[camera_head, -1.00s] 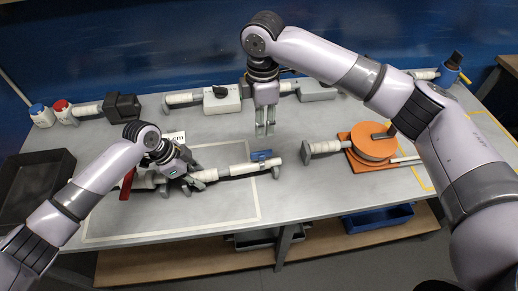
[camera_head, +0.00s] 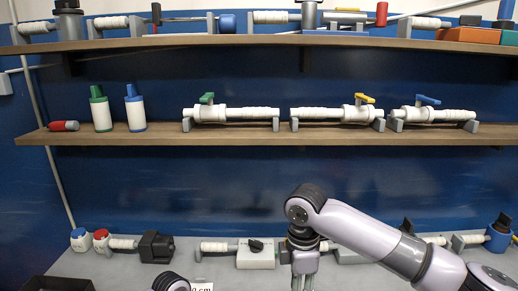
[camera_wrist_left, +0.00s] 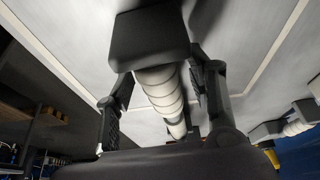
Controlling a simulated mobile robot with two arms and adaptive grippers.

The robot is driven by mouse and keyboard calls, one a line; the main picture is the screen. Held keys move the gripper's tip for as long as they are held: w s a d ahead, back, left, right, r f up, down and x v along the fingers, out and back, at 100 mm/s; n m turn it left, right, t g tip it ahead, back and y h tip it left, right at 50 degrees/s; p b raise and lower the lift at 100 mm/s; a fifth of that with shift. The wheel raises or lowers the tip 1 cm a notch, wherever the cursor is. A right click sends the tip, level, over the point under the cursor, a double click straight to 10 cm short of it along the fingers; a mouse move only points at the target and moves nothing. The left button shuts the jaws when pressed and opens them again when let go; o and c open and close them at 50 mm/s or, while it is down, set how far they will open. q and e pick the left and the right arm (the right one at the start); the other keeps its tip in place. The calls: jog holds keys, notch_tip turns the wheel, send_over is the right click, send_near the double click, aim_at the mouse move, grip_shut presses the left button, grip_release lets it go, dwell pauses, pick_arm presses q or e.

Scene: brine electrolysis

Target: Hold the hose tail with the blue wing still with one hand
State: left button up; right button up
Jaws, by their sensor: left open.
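In the left wrist view, my left gripper (camera_wrist_left: 162,88) is open. Its two fingers stand on either side of a white ribbed hose tail (camera_wrist_left: 164,95) with a dark grey block (camera_wrist_left: 150,35) at its end. I cannot tell whether the fingers touch it, and no blue wing shows on it in this view. In the head view, only the top of my left arm shows at the bottom edge. My right gripper (camera_head: 305,284) points down over the back of the table, its fingertips cut off by the lower edge. A white piece with a blue wing (camera_head: 430,112) lies on the middle shelf.
White pieces with a green wing (camera_head: 232,113) and a yellow wing (camera_head: 338,113) lie on the same shelf (camera_head: 260,138). Green-capped (camera_head: 101,112) and blue-capped (camera_head: 135,110) bottles stand left of them. Several fittings line the table's back.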

pick_arm(q)
jog(key=v, duration=1.2)
